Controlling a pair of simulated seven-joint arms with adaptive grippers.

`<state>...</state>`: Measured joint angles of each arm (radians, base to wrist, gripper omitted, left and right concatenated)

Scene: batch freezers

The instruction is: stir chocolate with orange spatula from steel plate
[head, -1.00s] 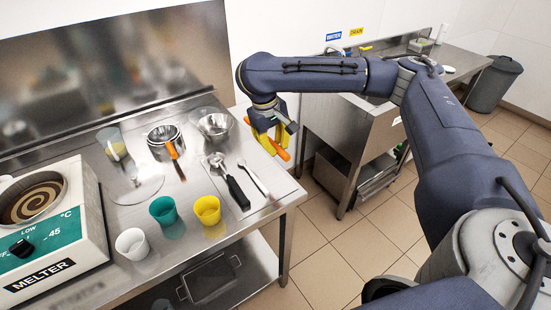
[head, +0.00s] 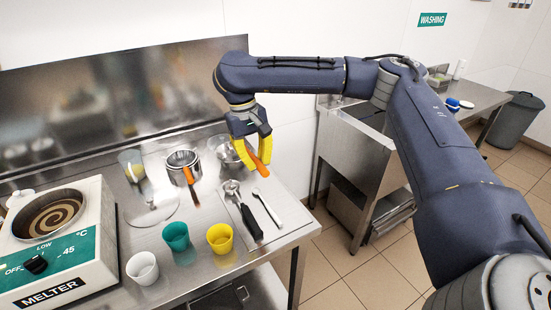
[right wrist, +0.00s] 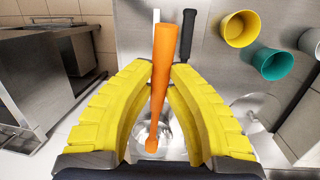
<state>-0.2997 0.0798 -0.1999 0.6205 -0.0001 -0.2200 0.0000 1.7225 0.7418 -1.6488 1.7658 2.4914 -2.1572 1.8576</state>
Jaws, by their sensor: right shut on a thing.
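My right gripper (head: 250,150) is shut on the orange spatula (head: 264,150) and holds it above the back right of the steel table. In the right wrist view the orange spatula (right wrist: 163,75) stands between the yellow fingers (right wrist: 160,95). Brown chocolate (head: 48,218) with a swirl lies in the round pan of the white and green melter (head: 75,262) at the left. A thin steel plate (head: 279,197) lies near the table's right edge, with tools on it. My left gripper is not in view.
White (head: 142,268), green (head: 176,236) and yellow (head: 220,238) cups stand along the front. Behind are steel pots (head: 182,160), an orange-handled tool (head: 190,177), a clear jug (head: 131,165) and a steel bowl (head: 226,150). A sink unit (head: 345,150) stands right of the table.

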